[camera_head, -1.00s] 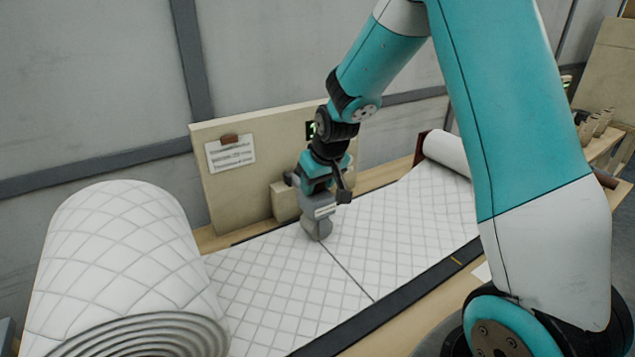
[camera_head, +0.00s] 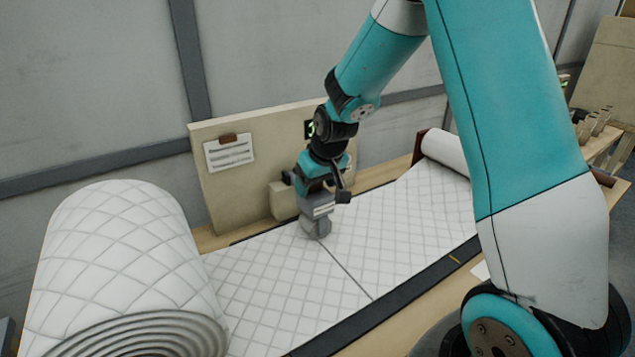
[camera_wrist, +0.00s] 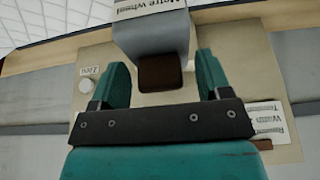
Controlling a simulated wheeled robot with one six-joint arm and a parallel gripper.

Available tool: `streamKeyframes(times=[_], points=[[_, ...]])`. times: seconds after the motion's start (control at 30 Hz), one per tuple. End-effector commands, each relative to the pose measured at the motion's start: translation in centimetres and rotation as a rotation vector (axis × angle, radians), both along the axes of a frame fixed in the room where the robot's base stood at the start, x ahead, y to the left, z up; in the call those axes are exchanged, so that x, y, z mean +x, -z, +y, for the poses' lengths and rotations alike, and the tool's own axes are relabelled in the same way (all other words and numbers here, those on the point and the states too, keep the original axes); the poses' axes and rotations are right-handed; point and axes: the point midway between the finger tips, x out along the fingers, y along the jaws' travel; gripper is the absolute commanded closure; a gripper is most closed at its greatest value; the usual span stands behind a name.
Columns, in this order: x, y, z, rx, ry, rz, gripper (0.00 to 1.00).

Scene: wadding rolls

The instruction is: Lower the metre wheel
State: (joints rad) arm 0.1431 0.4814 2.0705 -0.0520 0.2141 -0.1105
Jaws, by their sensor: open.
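The metre wheel (camera_head: 315,228) is a grey rounded wheel under a pale grey housing, low over the white quilted wadding (camera_head: 285,275); I cannot tell whether it touches. In the wrist view its housing (camera_wrist: 152,33) carries a "Metre wheel" label and ends in a brown block (camera_wrist: 160,73). My gripper (camera_wrist: 163,75) is open, with one teal finger on each side of the brown block and gaps between. In the head view my gripper (camera_head: 323,185) is above the housing, its fingertips partly hidden.
An upright board (camera_head: 255,185) with a paper notice (camera_head: 230,153) and a green-lit display (camera_head: 310,129) stands behind. A smaller roll (camera_head: 446,150) lies at the far end. A dark rail (camera_head: 400,299) edges the table. A round "Zero" button (camera_wrist: 87,86) shows.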

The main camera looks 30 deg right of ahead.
Motion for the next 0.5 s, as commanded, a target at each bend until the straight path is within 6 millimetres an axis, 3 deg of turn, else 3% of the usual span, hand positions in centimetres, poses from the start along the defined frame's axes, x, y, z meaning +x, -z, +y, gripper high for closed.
streamKeyframes(times=[0.33, 0.5], points=[[0.0, 0.1, -0.1, -0.001, 0.002, 0.001, 0.28], [-0.4, -1.2, -0.1, -0.002, 0.002, -0.003, 0.28]])
